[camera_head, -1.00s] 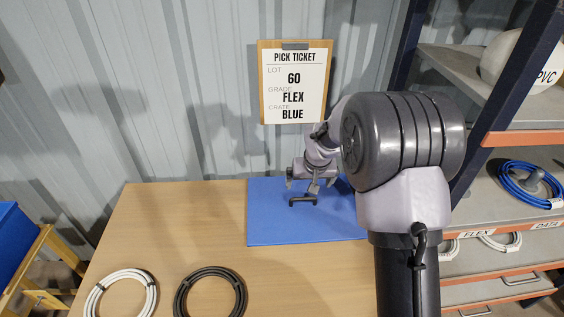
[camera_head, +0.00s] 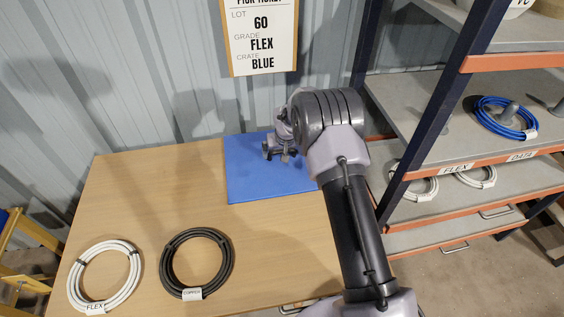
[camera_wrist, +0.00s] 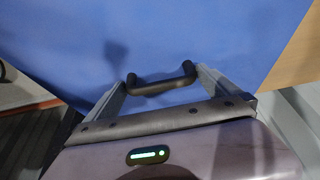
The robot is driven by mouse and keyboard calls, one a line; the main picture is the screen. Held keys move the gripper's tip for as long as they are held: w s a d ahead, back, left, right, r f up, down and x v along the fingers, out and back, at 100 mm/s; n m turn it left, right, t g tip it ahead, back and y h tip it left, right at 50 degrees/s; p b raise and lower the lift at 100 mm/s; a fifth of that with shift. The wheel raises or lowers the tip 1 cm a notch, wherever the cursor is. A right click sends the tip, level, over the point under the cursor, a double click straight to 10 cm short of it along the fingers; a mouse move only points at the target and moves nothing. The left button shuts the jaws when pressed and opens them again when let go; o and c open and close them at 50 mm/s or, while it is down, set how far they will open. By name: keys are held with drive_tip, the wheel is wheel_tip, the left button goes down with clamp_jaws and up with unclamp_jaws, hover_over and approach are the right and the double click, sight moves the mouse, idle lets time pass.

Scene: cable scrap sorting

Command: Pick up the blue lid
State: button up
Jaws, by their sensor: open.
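The blue lid (camera_head: 250,182) is a flat blue panel lying at the back right of the wooden table. It also fills much of the wrist view (camera_wrist: 60,45). A black bar handle (camera_wrist: 160,86) stands on it. My gripper (camera_head: 281,154) is low over the lid, at its handle. In the wrist view its two fingers (camera_wrist: 161,80) are apart, one near each end of the handle. I cannot tell whether they touch it. My arm hides the lid's right part in the head view.
A white cable coil (camera_head: 76,285) tagged FLEX and a black coil (camera_head: 166,265) tagged COPPER lie on the table (camera_head: 140,200). A pick ticket (camera_head: 260,38) reads lot 60, FLEX, BLUE. Shelves (camera_head: 400,110) with more coils stand close on the right. The table's left middle is clear.

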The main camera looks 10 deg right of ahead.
drive_tip(key=shift+r, duration=0.15)
drive_tip(key=c, duration=1.5)
drive_tip(key=shift+r, duration=0.1)
drive_tip(key=shift+c, duration=0.7)
